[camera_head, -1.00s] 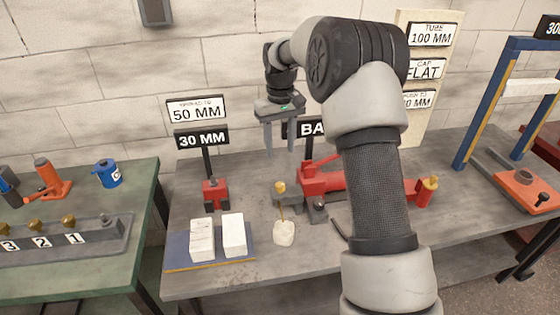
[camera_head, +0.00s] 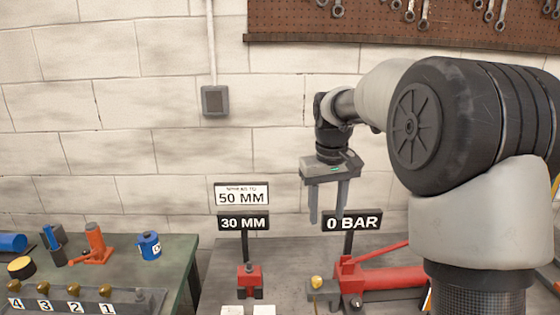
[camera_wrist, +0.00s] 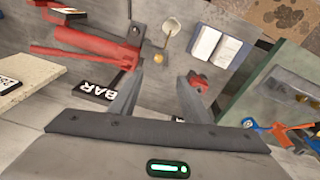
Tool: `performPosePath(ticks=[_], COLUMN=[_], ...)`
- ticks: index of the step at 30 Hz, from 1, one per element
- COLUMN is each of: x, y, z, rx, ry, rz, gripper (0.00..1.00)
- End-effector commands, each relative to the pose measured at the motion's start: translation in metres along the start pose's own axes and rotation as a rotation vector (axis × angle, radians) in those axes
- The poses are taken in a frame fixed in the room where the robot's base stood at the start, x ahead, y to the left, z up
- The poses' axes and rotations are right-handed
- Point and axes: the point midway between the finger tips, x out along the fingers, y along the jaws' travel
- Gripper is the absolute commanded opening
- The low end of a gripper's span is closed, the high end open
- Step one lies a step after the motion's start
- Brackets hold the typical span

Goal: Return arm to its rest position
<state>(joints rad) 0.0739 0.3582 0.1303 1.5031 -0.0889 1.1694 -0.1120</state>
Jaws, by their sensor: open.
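My gripper (camera_head: 328,220) hangs in the air, fingers pointing down, in front of the block wall and above the back of the grey bench. Its two fingers are apart with nothing between them. In the wrist view the open gripper (camera_wrist: 158,95) also shows empty, with the bench below it. My arm fills the right side of the head view and hides much of what lies behind it.
Below the gripper are a red hydraulic tool (camera_head: 375,278), a 0 BAR sign (camera_head: 352,222), a 30 MM sign (camera_head: 243,223) and a small red block (camera_head: 249,280). A green bench (camera_head: 178,262) stands left. A tool board (camera_head: 360,25) hangs above. The wall beside the gripper is clear.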

Motion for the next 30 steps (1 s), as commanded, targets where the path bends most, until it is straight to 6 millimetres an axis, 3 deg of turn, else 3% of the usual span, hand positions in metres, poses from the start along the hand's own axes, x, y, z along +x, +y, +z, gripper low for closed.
performPosePath(ticks=[1,3,9,12,16,21,30], x=[-0.035,-0.063,-0.122,-0.137,-0.143,-0.137,-0.132], y=[-0.003,-0.007,-0.018,-0.024,-0.033,-0.040,-0.042], z=[0.019,0.046,0.129,0.172,0.219,0.256,0.268], rx=[0.009,0.027,0.085,0.115,0.153,0.183,0.194], ry=[0.033,0.070,0.183,0.240,0.305,0.361,0.377], rz=[0.012,0.024,0.040,0.038,0.027,0.011,0.004], gripper=[0.43,0.43,0.43,0.43,0.43,0.43,0.43])
